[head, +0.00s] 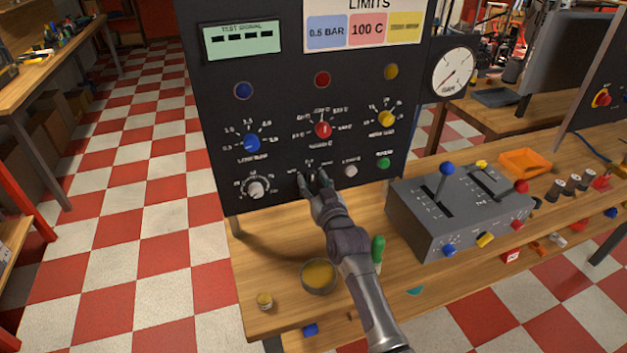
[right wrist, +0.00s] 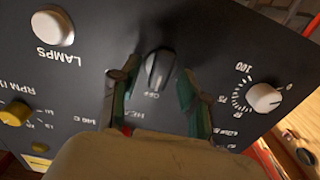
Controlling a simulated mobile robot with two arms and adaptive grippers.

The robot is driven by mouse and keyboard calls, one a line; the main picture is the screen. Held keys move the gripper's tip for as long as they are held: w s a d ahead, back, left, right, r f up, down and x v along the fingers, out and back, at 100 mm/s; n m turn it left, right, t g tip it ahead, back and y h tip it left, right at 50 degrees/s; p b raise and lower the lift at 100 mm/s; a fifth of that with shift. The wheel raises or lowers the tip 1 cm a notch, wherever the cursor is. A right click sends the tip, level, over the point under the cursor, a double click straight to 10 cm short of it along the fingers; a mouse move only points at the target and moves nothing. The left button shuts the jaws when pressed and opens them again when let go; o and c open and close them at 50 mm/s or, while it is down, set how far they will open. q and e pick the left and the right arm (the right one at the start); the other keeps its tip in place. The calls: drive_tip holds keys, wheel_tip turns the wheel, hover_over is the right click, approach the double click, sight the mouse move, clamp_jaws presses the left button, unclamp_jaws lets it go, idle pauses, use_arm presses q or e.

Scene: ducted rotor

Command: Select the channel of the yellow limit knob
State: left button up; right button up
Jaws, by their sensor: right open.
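The yellow limit knob (head: 387,119) sits at the right of the dark control panel (head: 225,130), and a yellow knob marked RPM (right wrist: 15,113) shows at the left edge in the right wrist view. A black selector knob (right wrist: 160,69) with a pale pointer line stands on the panel's lower part, with "OFF" printed beside it. My right gripper (head: 314,178) is open at the panel's lower middle. In the right wrist view its two fingers (right wrist: 156,90) are on either side of the black knob, with gaps visible. In the head view the gripper mostly hides this knob. My left gripper is out of view.
A blue knob (head: 252,143) and a red knob (head: 323,129) are on the panel. A white dial knob (head: 256,188), a white button (head: 351,171) and a green button (head: 383,163) flank my gripper. A grey lever box (head: 415,222) stands to the right; a bowl (head: 319,277) is in front.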

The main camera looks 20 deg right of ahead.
drive_tip(key=shift+w, duration=0.1)
clamp_jaws()
drive_tip(key=shift+n, duration=0.3)
drive_tip(key=shift+n+p, duration=0.5)
drive_tip(key=shift+n, duration=0.5)
drive_tip(key=n, duration=0.2)
drive_tip(key=shift+a+n, duration=0.1)
drive_tip(key=shift+n, duration=0.2)
drive_tip(key=n, duration=0.3)
drive_tip(key=shift+a+f+p, duration=0.1)
drive_tip(key=shift+p, duration=0.2)
drive_tip(key=shift+n, duration=1.8)
